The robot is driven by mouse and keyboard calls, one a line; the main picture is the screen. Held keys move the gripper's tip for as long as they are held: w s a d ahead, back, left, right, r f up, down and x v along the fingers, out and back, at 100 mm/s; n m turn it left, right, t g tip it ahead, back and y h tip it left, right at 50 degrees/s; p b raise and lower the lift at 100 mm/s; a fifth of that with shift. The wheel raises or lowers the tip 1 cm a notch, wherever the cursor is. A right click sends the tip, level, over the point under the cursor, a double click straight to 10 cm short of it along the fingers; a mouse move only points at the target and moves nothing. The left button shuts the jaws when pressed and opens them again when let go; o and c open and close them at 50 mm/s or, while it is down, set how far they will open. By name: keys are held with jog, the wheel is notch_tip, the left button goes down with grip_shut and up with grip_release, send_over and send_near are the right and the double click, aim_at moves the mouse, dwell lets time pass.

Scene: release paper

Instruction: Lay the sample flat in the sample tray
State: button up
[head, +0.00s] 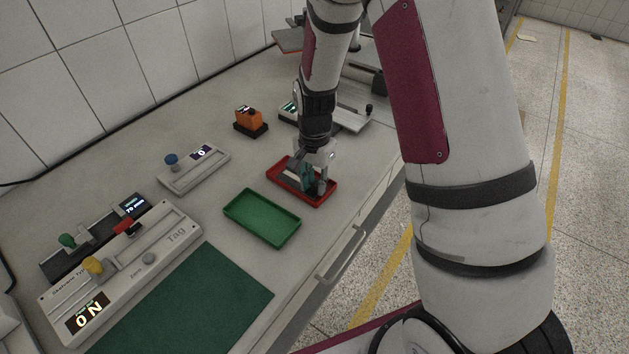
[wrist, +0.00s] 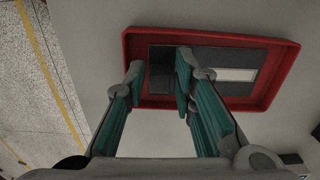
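A red tray (head: 285,192) lies on the bench under my gripper (head: 312,184). The red tray's rim (wrist: 215,38) also frames the middle of the wrist view. Inside it lies a dark grey strip, the sample (wrist: 203,88), with a pale rectangle near its right end. It looks flat within the tray's walls. My gripper (wrist: 160,70) is over the strip's left part, its teal-padded fingers apart with nothing seen held between them. I cannot tell whether the fingertips touch the strip. A green tray (head: 262,218) stands beside the red one and is empty.
A dark green mat (head: 200,305) and a grey tag device (head: 120,270) are at the front left. A small grey box with a blue knob (head: 193,168) and an orange device (head: 250,121) stand behind the trays. The bench's front edge, with a handle (head: 342,252), is close on the right.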

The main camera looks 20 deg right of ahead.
notch_tip(320, 180, up, 11)
jog(key=s+r+n+t, duration=0.2)
jog(key=s+r+n, duration=0.4)
jog(key=s+r, duration=0.65)
jog(key=s+r+n+t, duration=0.2)
jog(key=s+r+n, duration=0.3)
jog(key=s, duration=0.5)
jog(key=shift+s+d+r+t, duration=0.15)
jog(key=shift+s+r+t, duration=0.05)
jog(key=shift+s+t, duration=0.2)
dwell(0.4)
